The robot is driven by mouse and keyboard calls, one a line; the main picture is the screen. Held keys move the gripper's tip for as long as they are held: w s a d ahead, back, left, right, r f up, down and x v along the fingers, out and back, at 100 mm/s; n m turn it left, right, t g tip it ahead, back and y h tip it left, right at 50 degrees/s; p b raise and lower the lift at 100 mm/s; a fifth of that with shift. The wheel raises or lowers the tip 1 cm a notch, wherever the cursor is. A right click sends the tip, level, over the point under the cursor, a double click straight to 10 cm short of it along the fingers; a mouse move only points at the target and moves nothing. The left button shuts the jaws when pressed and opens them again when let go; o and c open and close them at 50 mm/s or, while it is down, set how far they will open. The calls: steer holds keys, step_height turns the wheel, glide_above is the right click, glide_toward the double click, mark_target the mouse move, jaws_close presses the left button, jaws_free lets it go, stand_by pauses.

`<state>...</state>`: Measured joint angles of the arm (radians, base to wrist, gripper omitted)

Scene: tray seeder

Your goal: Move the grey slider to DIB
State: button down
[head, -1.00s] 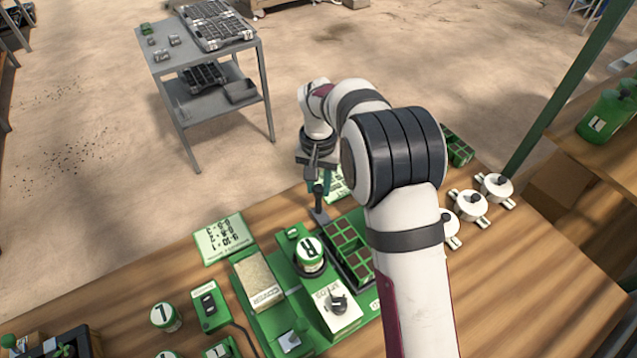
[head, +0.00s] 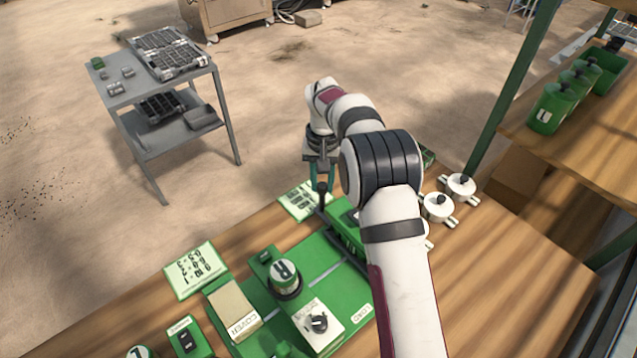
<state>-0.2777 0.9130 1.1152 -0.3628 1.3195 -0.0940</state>
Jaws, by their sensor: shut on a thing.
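The grey slider (head: 323,211) shows as a dark upright post with a grey foot at the far edge of the green seeder base (head: 334,283). My gripper (head: 322,184) points down from above, with its teal fingers shut on the post. A green cell tray (head: 345,214) sits beside the slider at the far right of the base, mostly hidden by my arm. A bare green strip with a pale line shows on the base. A white label (head: 364,312) is on the base's near right edge, too small to read surely. I cannot make out a DIB mark.
A tan cover block (head: 233,308) and number card (head: 195,268) are to the left. White lidded pots (head: 438,207) stand to the right. Bare wood shows at right.

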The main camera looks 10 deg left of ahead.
steer(key=c, duration=1)
jaws_free()
steer(key=shift+w+d, duration=0.25)
steer(key=o, duration=0.4)
steer(key=shift+s+a, duration=0.1)
steer(key=shift+r, duration=0.1)
step_height(320, 180, up, 16)
steer(key=shift+f, duration=0.15)
